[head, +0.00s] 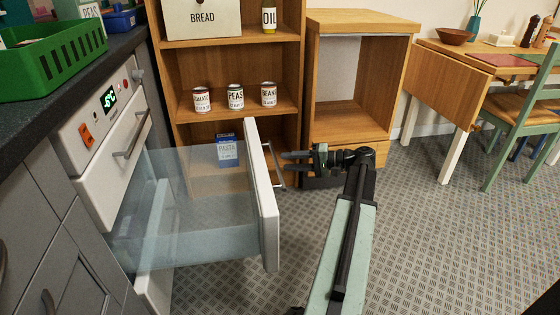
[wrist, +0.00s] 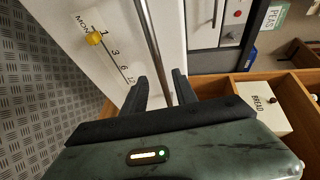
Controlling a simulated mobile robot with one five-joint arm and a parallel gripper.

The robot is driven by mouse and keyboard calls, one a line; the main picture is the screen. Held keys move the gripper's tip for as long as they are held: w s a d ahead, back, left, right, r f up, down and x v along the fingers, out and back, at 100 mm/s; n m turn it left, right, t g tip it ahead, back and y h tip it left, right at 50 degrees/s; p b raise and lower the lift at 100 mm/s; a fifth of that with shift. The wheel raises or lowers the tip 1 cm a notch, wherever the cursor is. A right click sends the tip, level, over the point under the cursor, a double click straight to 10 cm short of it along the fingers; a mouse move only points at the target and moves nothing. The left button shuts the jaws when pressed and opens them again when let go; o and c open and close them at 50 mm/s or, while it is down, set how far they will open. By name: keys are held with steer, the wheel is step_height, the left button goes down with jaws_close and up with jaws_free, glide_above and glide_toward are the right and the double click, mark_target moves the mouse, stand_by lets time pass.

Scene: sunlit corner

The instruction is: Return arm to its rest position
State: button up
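My gripper (head: 288,161) is at the handle (head: 272,165) of a white-fronted drawer (head: 262,200) that stands pulled out, with clear bluish sides. In the wrist view, the two dark fingers of my gripper (wrist: 160,90) stand apart, with the handle bar (wrist: 150,38) running between them. A gap shows beside the bar, so the fingers look open and not clamped. Whether either finger touches the bar is hard to tell. My arm reaches up from the bottom of the head view.
A wooden shelf (head: 240,107) with several cans and a blue pasta packet (head: 227,151) stands behind the drawer. A wooden cabinet (head: 362,22) is right of it. A folding table (head: 455,83) and green chair (head: 520,120) are at right. The floor (head: 430,230) right of my arm is clear.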

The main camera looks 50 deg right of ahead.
steer(key=v, duration=0.3)
steer(key=shift+s, duration=0.15)
